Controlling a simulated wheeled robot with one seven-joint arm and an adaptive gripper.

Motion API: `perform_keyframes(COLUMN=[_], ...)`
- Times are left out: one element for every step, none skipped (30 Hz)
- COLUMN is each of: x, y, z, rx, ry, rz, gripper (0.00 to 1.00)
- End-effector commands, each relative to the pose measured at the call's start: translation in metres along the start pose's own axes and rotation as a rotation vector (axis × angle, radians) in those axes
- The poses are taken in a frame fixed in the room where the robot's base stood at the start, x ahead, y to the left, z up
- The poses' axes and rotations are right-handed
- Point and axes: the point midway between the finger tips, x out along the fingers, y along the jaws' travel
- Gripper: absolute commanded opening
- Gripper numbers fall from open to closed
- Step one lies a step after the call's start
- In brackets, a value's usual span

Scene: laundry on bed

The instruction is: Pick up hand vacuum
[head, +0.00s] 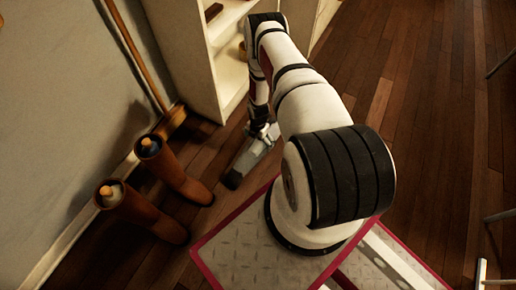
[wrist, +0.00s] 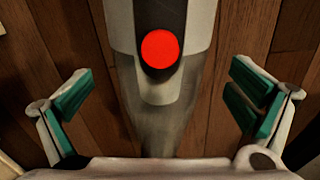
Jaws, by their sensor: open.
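The hand vacuum (wrist: 163,95) has a grey body with a dark middle part, a round red button and a smoky clear nozzle. In the wrist view it lies lengthwise in the middle. In the head view the grey hand vacuum (head: 250,155) is on the wood floor, left of my arm. My gripper (wrist: 160,105) is open, with one green-padded finger on each side of the vacuum. Floor shows between the fingers and the vacuum, so neither finger appears to touch it. The lower end of the nozzle is hidden behind the gripper body.
A pair of brown boots (head: 170,168) stands or leans left of the vacuum by the wall. A cream shelf (head: 195,60) is behind it, and a broom (head: 170,118) leans at the wall. The wood floor (head: 425,110) at right is mostly clear.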

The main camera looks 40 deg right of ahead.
Motion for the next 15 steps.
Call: perform_keyframes(x=[0.011, 0.014, 0.018, 0.020, 0.022, 0.024, 0.024, 0.025, 0.024, 0.024, 0.024, 0.024, 0.024, 0.024, 0.024], y=[-0.001, -0.001, -0.001, -0.001, 0.000, 0.000, 0.000, 0.000, 0.000, 0.000, 0.000, 0.000, 0.000, 0.000, 0.000], z=[0.000, 0.000, 0.000, 0.000, 0.000, 0.000, 0.000, 0.000, 0.000, 0.000, 0.000, 0.000, 0.000, 0.000, 0.000], rx=[0.001, 0.001, 0.000, 0.000, 0.000, 0.000, 0.000, 0.000, 0.000, 0.000, 0.000, 0.000, 0.000, 0.000, 0.000], ry=[0.000, 0.001, 0.001, 0.000, 0.000, 0.000, 0.000, 0.000, 0.000, 0.000, 0.000, 0.000, 0.000, 0.000, 0.000], rz=[-0.001, -0.001, -0.001, 0.000, 0.000, 0.000, 0.000, 0.000, 0.000, 0.000, 0.000, 0.000, 0.000, 0.000, 0.000], gripper=[1.00, 1.00, 1.00, 1.00, 1.00, 1.00, 1.00, 1.00, 1.00, 1.00, 1.00, 1.00, 1.00, 0.98, 0.89])
